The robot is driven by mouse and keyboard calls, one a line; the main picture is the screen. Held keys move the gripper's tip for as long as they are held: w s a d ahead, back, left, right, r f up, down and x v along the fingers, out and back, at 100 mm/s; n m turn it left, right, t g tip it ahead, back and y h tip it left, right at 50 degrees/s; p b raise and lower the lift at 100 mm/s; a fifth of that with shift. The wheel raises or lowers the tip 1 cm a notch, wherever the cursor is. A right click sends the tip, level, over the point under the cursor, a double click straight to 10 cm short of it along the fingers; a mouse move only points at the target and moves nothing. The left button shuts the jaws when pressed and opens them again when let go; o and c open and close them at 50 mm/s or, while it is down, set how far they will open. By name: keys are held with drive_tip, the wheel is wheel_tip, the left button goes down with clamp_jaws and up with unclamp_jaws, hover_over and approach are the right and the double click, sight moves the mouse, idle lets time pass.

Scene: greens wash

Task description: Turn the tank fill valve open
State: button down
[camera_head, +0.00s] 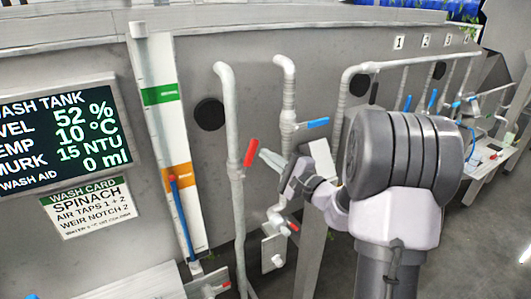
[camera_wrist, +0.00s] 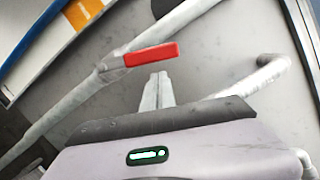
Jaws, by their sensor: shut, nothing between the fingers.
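A valve with a red lever (camera_head: 251,152) sits on a pale vertical pipe (camera_head: 231,110); no label shows whether it is the tank fill valve. The lever slants up and right from the pipe in the head view. In the wrist view the red lever (camera_wrist: 151,54) sticks out sideways from the slanting pipe (camera_wrist: 75,115). My gripper (camera_head: 264,154) is shut and empty, its tips just right of the lever. In the wrist view my gripper (camera_wrist: 157,77) points at the lever's underside near its free half; I cannot tell whether they touch.
A blue-handled valve (camera_head: 318,123) is on the neighbouring pipe, close behind my gripper. A smaller red handle (camera_head: 293,227) is lower down. A level gauge board (camera_head: 163,96) and the wash tank display (camera_head: 56,134) stand left. More blue-handled taps (camera_head: 433,99) line the right side.

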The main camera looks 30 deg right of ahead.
sight(251, 151)
drive_tip(key=shift+a+r, duration=0.2)
drive_tip(key=shift+a, duration=0.35)
drive_tip(key=a+n+b, duration=0.1)
drive_tip(key=n+b, duration=0.1)
drive_tip(key=b, duration=0.1)
drive_tip(key=a+n+g+b, duration=0.1)
drive_tip(key=b, duration=0.1)
drive_tip(key=shift+s+a+r+n+b, duration=0.1)
drive_tip(key=shift+a+r+n+b, duration=0.1)
drive_tip(key=shift+r+n+b, duration=0.2)
drive_tip(key=shift+a+r+n+b, duration=0.25)
drive_tip(key=shift+a+n+b, duration=0.05)
drive_tip(key=shift+b, duration=0.05)
drive_tip(key=shift+r, duration=0.3)
